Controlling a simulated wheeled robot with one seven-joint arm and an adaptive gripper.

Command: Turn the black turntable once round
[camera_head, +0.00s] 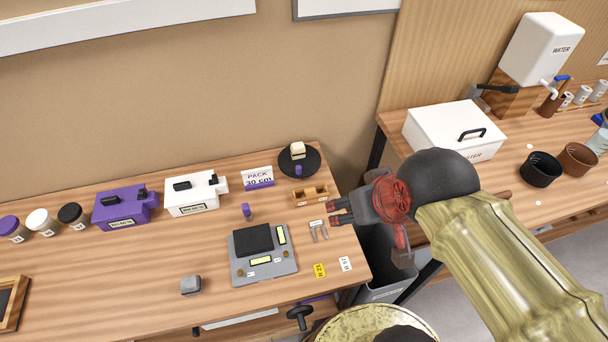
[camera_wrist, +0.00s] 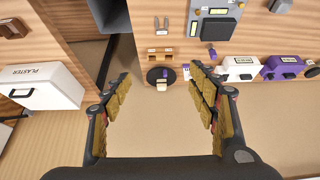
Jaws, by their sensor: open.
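The black turntable (camera_head: 285,166) is a round disc at the back right corner of the left table. A cream block (camera_head: 298,150) and a small purple piece (camera_head: 298,170) are on it. In the wrist view the turntable (camera_wrist: 152,75) lies beyond and between my fingers, with the cream block (camera_wrist: 162,87) at its edge. My gripper (camera_head: 337,211) is open and empty. In the head view it appears right of and in front of the turntable, near the table's right edge, apart from the disc. Its height above the table is hard to tell.
A wooden holder (camera_head: 311,195) stands just in front of the turntable, and a "PACK 30 cm" sign (camera_head: 258,178) to its left. A grey scale (camera_head: 264,267) is nearer. A white plaster box (camera_head: 450,128) stands on the right table, across a gap.

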